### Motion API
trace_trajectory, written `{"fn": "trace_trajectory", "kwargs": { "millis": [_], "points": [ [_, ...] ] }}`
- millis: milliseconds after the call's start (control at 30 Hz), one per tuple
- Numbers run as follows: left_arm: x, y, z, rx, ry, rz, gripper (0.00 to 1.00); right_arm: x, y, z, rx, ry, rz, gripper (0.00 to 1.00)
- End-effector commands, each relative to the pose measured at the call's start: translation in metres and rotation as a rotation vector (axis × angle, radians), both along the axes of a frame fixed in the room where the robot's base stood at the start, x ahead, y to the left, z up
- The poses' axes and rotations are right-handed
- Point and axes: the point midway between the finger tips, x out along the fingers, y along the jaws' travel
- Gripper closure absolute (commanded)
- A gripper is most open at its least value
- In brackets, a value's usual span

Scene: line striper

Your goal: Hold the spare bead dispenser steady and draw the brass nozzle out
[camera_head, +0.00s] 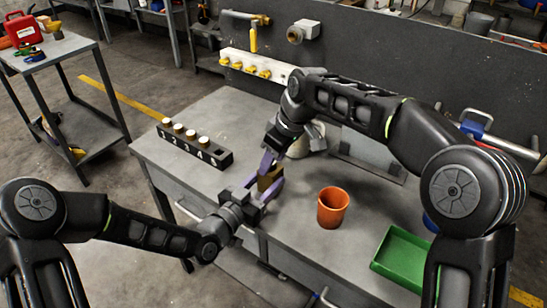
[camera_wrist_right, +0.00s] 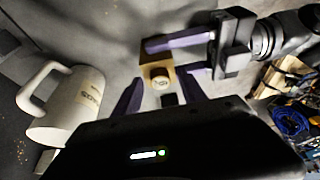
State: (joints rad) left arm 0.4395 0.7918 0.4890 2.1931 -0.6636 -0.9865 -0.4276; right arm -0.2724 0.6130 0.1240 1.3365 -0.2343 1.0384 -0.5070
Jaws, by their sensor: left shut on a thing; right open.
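The spare bead dispenser appears as a tan-brown block (camera_head: 268,180) above the grey workbench, and also in the right wrist view (camera_wrist_right: 155,53). My left gripper (camera_head: 262,184) is shut on it with purple fingers on two opposite sides. A round, pale end with dark marks, apparently the brass nozzle (camera_wrist_right: 160,79), shows on the block's face towards the right wrist camera. My right gripper (camera_wrist_right: 161,82) is open, its purple fingers apart on either side of that round end. I cannot tell if they touch it. In the head view, the right gripper (camera_head: 270,158) is just above the block.
A black numbered rack (camera_head: 196,151) with several white-topped pieces stands at the bench's left. An orange cup (camera_head: 332,207) and a green tray (camera_head: 402,258) lie to the right. A white mug (camera_wrist_right: 70,108) stands close to my right gripper. Bare bench top surrounds the cup.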

Motion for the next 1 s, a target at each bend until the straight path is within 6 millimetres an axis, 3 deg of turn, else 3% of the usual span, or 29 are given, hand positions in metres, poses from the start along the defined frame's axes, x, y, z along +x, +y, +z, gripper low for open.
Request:
{"fn": "trace_trajectory", "kwargs": {
  "millis": [500, 1000],
  "points": [
    [0.0006, 0.0006, 0.0005, 0.0, -0.001, 0.002, 1.0, -0.0004, -0.0003, 0.0007, 0.0, 0.0, 0.0, 0.51],
    [0.0006, 0.0006, 0.0005, 0.0, -0.001, 0.002, 1.0, -0.0003, -0.0002, 0.0007, 0.0, 0.0, 0.0, 0.91]
  ]
}}
